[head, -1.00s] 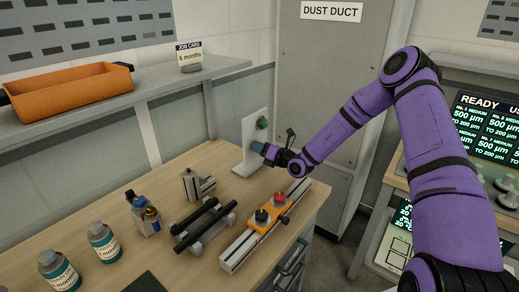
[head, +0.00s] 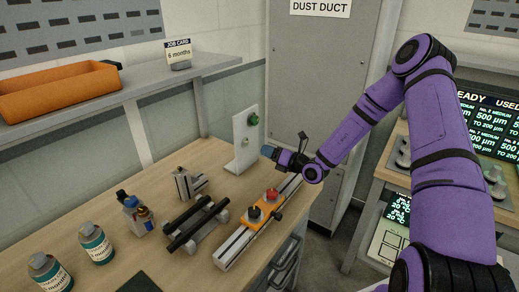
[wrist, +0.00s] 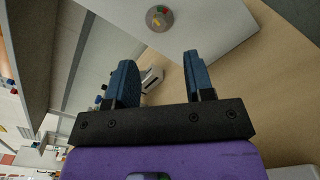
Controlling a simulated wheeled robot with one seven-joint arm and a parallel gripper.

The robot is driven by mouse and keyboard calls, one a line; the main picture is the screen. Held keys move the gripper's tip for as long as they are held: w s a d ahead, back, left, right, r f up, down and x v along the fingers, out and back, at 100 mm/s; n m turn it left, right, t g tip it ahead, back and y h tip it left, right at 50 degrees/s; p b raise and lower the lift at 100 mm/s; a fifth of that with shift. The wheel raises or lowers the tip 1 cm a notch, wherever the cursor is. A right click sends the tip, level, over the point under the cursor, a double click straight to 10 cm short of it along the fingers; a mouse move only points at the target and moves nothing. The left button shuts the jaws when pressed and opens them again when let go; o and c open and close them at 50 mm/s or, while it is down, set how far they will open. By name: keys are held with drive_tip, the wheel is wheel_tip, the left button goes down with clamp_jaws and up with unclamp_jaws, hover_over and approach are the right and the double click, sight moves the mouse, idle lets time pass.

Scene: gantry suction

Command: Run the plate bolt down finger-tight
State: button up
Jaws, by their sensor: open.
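An orange plate (head: 262,208) lies on a slotted metal rail (head: 232,250) on the bench. It carries a black knob (head: 254,213) and a red knob (head: 271,194). I cannot tell for sure which part is the plate bolt. A white upright plate (head: 247,150) with a green knob (head: 253,118) stands behind. My gripper (head: 267,151) is open and empty, in front of the upright plate's right side and above the rail's far end.
A slotted metal block (head: 188,184), dark bars on supports (head: 197,224) and several bottles (head: 96,243) stand left of the rail. An orange bin (head: 60,92) sits on the shelf. A grey cabinet (head: 310,80) stands behind. The front left bench is partly clear.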

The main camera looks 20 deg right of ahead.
drive_tip(key=shift+v, duration=1.2)
drive_tip(key=s+a+r+n+g, duration=0.5)
drive_tip(key=s+r+n+g, duration=0.2)
drive_tip(key=s+r+n, duration=0.4)
drive_tip(key=s+a+r+n+g, duration=0.55)
drive_tip(key=s+r+n, duration=0.2)
drive_tip(key=n, duration=0.45)
drive_tip(key=s+d+r+n+t+h, duration=0.1)
drive_tip(key=s+d+r+n+h, duration=0.2)
drive_tip(key=s, duration=0.4)
drive_tip(key=s+d+r+n+t+h, duration=0.1)
drive_tip(key=s+d+r+n+h, duration=0.3)
drive_tip(key=s+r+n, duration=0.2)
drive_tip(key=s+d+r+n+t+h, duration=0.1)
drive_tip(key=s+d+r+n+h, duration=0.2)
drive_tip(key=s, duration=0.5)
drive_tip(key=shift+d+r+n+h, duration=0.35)
drive_tip(key=shift+r+n, duration=0.45)
drive_tip(key=shift+n, duration=0.3)
